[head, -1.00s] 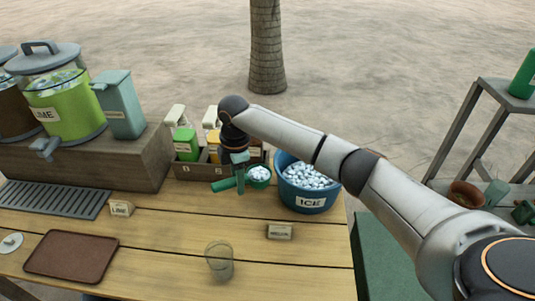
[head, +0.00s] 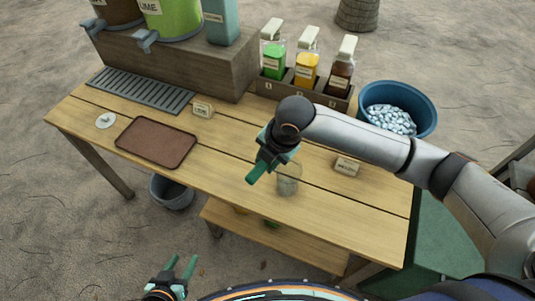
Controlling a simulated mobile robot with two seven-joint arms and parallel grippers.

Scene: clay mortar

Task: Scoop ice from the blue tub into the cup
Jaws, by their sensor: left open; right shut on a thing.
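The blue tub (head: 373,92) stands at the back right of the table and holds white ice cubes. The clear cup (head: 289,187) stands upright near the table's front edge. My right gripper (head: 271,158) is shut on the green scoop (head: 255,174), whose handle end shows in front of the fingers. The scoop's bowl is mostly hidden by the gripper, just above and beside the cup, so I cannot tell whether ice is in it. My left gripper (head: 181,268) is open and empty, low in front of the table.
A brown tray (head: 156,142), a grey drip grate (head: 140,91) and small label blocks lie on the table. A rack (head: 309,96) of bottles stands behind, beside drink dispensers (head: 171,18) on a wooden box.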

